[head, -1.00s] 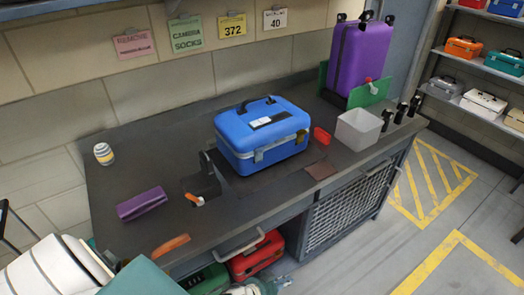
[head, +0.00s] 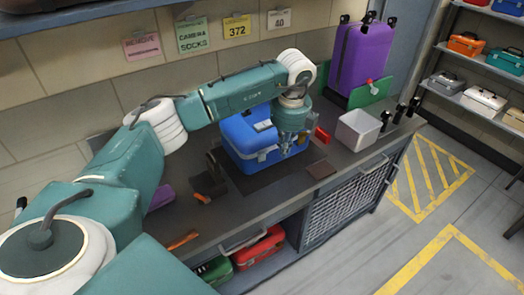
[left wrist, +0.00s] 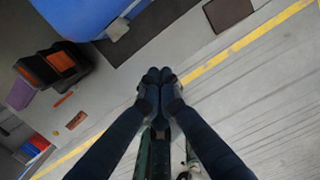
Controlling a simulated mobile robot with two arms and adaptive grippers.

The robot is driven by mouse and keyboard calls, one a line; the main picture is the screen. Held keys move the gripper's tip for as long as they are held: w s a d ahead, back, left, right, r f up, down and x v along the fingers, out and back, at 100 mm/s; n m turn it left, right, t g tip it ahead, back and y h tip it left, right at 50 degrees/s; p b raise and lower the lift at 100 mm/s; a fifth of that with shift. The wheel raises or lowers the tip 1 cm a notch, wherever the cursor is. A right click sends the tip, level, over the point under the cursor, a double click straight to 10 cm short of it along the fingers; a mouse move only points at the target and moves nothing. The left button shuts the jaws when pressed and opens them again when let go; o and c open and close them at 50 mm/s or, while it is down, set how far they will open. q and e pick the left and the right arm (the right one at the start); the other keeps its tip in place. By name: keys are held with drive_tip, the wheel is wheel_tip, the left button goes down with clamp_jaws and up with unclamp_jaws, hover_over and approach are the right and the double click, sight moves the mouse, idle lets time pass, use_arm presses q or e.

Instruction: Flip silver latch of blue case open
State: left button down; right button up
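The blue case (head: 240,135) stands on the dark workbench, partly hidden behind my left arm and gripper. A silver latch (head: 262,157) shows faintly on its front, left of my gripper; any latch further right is hidden. My left gripper (head: 288,152) points down in front of the case. In the left wrist view its two fingertips (left wrist: 160,74) are together with nothing visible between them. The blue case (left wrist: 75,15) lies at the top left there, apart from the fingertips, with a small silver-grey part (left wrist: 117,29) on its edge. My right gripper is not in view.
A small red item (head: 322,135) and a grey bin (head: 358,130) stand right of the case. A purple case (head: 362,55) stands behind them. A brown square (head: 322,169) lies near the bench's front edge. A dark holder with orange (left wrist: 58,62) stands left.

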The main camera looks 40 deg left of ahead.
use_arm(q)
drive_tip(key=n+y, duration=0.1)
drive_tip(key=y, duration=0.1)
approach(264, 152)
drive_tip(key=shift+b+x, duration=1.95)
drive_tip(key=shift+x, duration=0.55)
